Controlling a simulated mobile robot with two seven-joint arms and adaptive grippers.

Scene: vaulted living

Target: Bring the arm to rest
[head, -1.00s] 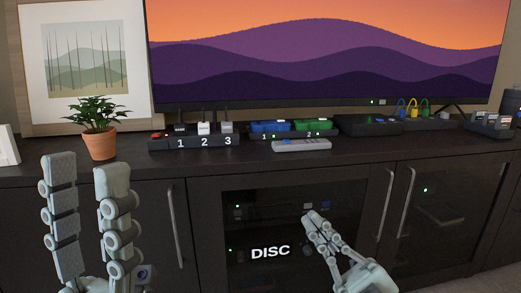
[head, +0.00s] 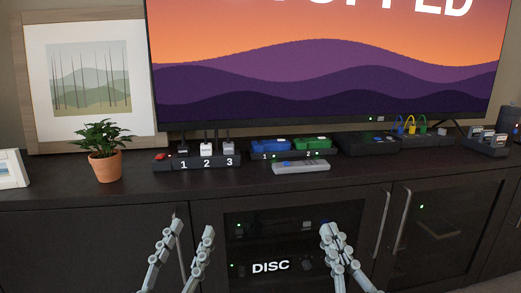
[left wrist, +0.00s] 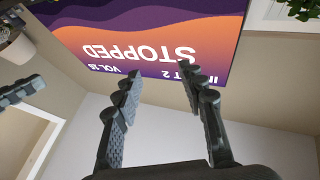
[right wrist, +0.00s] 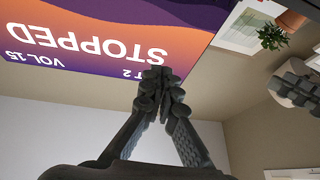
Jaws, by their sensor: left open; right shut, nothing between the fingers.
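My left gripper (head: 192,232) is open and empty in the head view, low in front of the dark cabinet. Its two fingers stand apart, and they also show apart in the left wrist view (left wrist: 158,90). My right gripper (head: 328,232) is shut and empty, in front of the cabinet's glass door. Its fingertips meet in the right wrist view (right wrist: 158,78). Both grippers are below the cabinet top's front edge in the head view and touch nothing that I can see.
The cabinet top (head: 225,183) holds a potted plant (head: 105,165), a numbered switch box (head: 205,161), a remote (head: 300,167) and blue and green blocks. A large screen (head: 330,65) stands behind. A door handle (head: 398,225) is right of my right gripper.

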